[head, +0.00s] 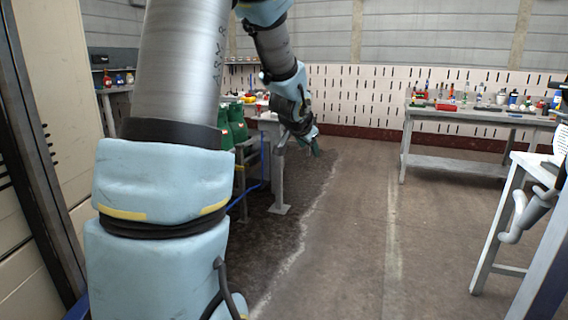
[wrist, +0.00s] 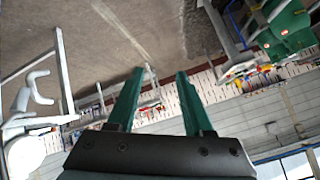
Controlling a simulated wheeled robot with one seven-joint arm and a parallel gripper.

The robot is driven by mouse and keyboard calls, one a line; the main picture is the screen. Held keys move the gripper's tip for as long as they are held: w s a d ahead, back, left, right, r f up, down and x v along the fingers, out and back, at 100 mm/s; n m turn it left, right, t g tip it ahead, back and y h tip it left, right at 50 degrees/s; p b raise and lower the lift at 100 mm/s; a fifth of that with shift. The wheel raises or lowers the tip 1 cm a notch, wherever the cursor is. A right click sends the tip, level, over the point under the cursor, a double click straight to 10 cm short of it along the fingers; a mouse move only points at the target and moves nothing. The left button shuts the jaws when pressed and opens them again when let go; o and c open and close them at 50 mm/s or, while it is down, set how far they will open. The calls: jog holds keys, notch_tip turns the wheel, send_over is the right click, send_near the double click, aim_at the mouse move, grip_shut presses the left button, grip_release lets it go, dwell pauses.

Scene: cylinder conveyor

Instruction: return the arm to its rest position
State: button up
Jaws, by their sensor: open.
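My arm rises through the left of the head view, with light blue padded joints and a grey metal tube. My gripper (head: 313,146) hangs at the arm's far end, small in the head view, above the floor beside the conveyor stand. In the wrist view my gripper (wrist: 162,100) has two green fingers spread apart with nothing between them. Floor and a distant bench show through the gap. No held object shows.
Green containers (head: 236,122) stand on the conveyor stand (head: 279,175) left of my gripper. A grey workbench (head: 470,115) with several small items stands at the back right. A grey-white table frame (head: 497,225) is at the right edge. The floor (head: 360,240) between them is clear.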

jog(key=s+a+f+n+g+y, duration=0.1)
jog(key=s+a+f+n+g, duration=0.3)
jog(key=s, duration=0.5)
jog(key=s+a+f+n+g+y, duration=0.1)
jog(key=s+a+f+n, duration=0.15)
jog(key=s+a, duration=0.4)
jog(key=s+a+f+n+g+y, duration=0.1)
jog(key=s+a+f+n+g, duration=0.3)
jog(key=s, duration=0.7)
notch_tip(320, 180, up, 15)
jog(key=w+d+m+t+p, duration=0.1)
jog(key=m+p, duration=0.1)
jog(key=p, duration=1.4)
jog(key=shift+r, duration=0.15)
